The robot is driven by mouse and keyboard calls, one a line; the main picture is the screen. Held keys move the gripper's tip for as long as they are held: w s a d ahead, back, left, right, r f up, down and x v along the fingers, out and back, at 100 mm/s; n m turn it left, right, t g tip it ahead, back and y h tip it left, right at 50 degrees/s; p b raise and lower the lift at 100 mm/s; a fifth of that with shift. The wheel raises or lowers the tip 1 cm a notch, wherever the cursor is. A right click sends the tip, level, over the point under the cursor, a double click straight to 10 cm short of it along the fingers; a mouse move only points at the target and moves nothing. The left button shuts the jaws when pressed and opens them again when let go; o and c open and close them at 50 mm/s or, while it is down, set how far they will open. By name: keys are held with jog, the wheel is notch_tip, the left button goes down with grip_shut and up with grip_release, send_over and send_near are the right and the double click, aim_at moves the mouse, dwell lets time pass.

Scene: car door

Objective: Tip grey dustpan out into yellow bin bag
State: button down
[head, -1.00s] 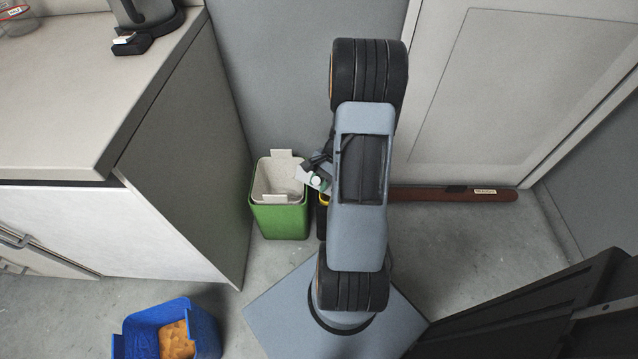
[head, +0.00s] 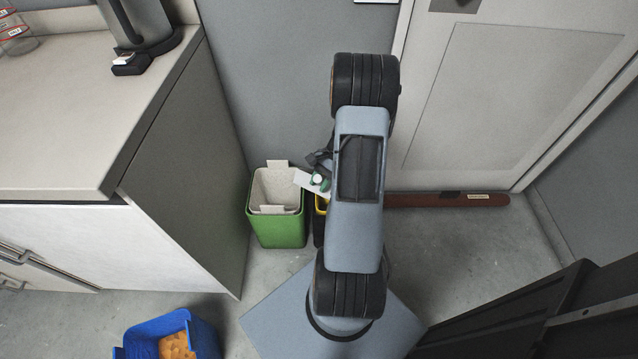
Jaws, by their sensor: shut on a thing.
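My gripper (head: 322,160) shows only as a dark piece left of my arm; the arm hides most of it. It is shut on what looks like the grey dustpan (head: 304,180), of which a pale flat corner shows. A small green and white item (head: 320,181) lies on or against that corner. The dustpan is over or just in front of a dark bin with a yellow rim, likely the yellow bin bag (head: 321,205). My arm covers most of this bin, and its inside is hidden.
A green bin (head: 277,231) with a pale liner stands just left of the yellow-rimmed one. A blue box (head: 205,333) with orange-brown contents is at the bottom left. The counter (head: 90,120) fills the left. A long brown roll (head: 430,200) lies along the door at right.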

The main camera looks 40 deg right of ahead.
jog(key=shift+g+y, duration=0.3)
jog(key=shift+y, duration=0.6)
jog(key=shift+w+p+v, duration=0.2)
jog(key=shift+p+v, duration=0.4)
jog(key=shift+v, duration=0.4)
jog(key=shift+w+p+v, duration=0.15)
jog(key=shift+p+v, duration=0.45)
jog(key=shift+v, duration=0.4)
jog(key=w+d+r+y, duration=0.2)
jog(key=d, duration=0.3)
jog(key=shift+d+m+g, duration=0.3)
jog(key=shift+d+g, duration=0.05)
jog(key=shift+g, duration=0.05)
jog(key=shift+w+d+r+y, duration=0.1)
jog(key=shift+d+y, duration=0.1)
jog(key=shift+y, duration=0.2)
jog(key=shift+r, duration=0.1)
dwell(0.6)
notch_tip(320, 180, up, 5)
jog(key=p, duration=0.4)
